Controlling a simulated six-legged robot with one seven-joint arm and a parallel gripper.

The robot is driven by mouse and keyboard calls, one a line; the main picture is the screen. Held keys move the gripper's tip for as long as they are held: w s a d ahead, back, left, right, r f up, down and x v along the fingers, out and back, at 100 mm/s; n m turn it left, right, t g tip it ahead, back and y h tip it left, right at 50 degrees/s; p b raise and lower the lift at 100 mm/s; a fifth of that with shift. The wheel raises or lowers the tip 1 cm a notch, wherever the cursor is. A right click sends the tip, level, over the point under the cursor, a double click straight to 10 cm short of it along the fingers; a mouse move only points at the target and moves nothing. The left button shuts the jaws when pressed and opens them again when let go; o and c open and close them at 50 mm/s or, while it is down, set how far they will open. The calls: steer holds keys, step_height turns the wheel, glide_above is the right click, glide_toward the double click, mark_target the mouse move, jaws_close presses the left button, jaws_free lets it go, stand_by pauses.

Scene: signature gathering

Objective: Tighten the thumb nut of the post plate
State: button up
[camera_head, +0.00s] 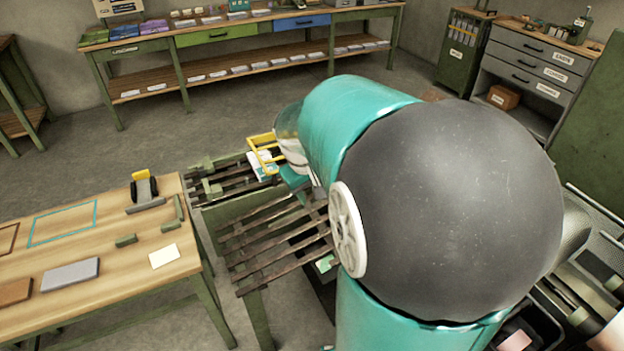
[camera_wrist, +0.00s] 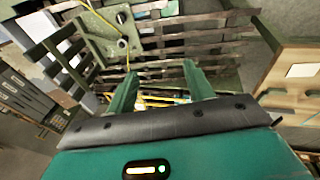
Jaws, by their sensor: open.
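In the wrist view, my gripper (camera_wrist: 160,85) is open, with its two green fingers spread apart and nothing seen between their tips. The fingers appear apart from the plate. In the head view my own arm covers the gripper, and I cannot make out the plate there.
Dark slatted racks (camera_head: 275,235) stand beside my arm, with a yellow frame (camera_head: 265,155) near them. A wooden table (camera_head: 110,265) with pads and blocks is at left. A long bench (camera_head: 245,70) lines the back wall, and grey drawers (camera_head: 535,65) stand at back right. Open floor lies between.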

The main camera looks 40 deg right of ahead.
steer(key=s+d+f+m+g+y, duration=0.1)
steer(key=s+d+f+g, duration=0.15)
steer(key=d+f, duration=1.35)
steer(key=shift+t, duration=0.45)
steer(key=x, duration=0.4)
steer(key=d+x, duration=0.1)
steer(key=x, duration=0.7)
steer(key=shift+s+d+r, duration=0.1)
steer(key=shift+d, duration=0.15)
steer(key=c, duration=1)
